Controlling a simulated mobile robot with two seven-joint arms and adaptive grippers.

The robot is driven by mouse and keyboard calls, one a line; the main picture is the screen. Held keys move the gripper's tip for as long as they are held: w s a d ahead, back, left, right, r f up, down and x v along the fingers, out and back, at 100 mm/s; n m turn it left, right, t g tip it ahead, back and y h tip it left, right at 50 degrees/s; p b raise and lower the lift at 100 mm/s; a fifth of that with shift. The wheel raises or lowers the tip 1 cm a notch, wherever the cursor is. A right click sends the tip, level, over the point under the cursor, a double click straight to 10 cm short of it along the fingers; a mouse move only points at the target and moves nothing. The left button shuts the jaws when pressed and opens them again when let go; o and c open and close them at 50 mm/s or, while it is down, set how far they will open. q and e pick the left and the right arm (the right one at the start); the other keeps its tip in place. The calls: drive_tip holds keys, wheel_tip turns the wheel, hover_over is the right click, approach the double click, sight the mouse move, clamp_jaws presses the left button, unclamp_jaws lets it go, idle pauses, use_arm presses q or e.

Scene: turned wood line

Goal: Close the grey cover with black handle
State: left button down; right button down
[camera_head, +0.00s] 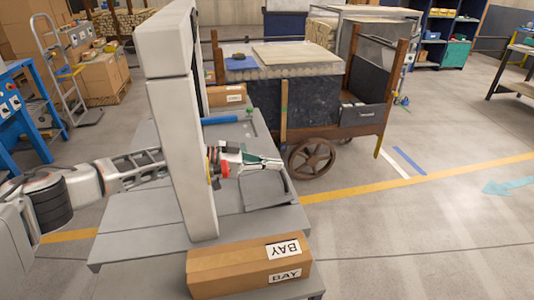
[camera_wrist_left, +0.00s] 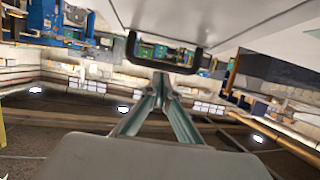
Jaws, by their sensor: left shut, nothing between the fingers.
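In the left wrist view, which looks upside down, a pale grey panel (camera_wrist_left: 190,15) fills the top, and a black U-shaped handle (camera_wrist_left: 192,69) stands out from its edge. My left gripper (camera_wrist_left: 160,78) is shut and empty, its fingertips overlapping the handle's bar in the picture; I cannot tell whether they touch. In the head view my left gripper (camera_head: 280,163) reaches past the grey upright (camera_head: 185,150) and points right, above the grey flat surface (camera_head: 245,185). A dark outline below the fingers may be the handle. My right gripper is not in view.
A cardboard box (camera_head: 235,268) marked BAY lies at the front of the grey station. A blue cylinder (camera_head: 220,120) lies behind the gripper. A wheeled wooden cart (camera_head: 265,100) stands close behind. Open floor (camera_head: 420,240) lies to the right.

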use_arm(q)
drive_tip(key=shift+w+d+f+y, duration=0.1)
drive_tip(key=shift+d+y, duration=0.15)
drive_tip(key=shift+y, duration=0.05)
drive_tip(key=shift+w+d+f+p, duration=0.1)
drive_tip(key=shift+d+f+p, duration=0.1)
drive_tip(key=shift+f, duration=0.25)
drive_tip(key=shift+d+f+p, duration=0.15)
drive_tip(key=shift+f+p, duration=0.05)
drive_tip(key=shift+f, duration=0.25)
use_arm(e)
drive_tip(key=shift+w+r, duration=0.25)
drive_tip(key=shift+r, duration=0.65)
use_arm(q)
drive_tip(key=shift+r, duration=0.1)
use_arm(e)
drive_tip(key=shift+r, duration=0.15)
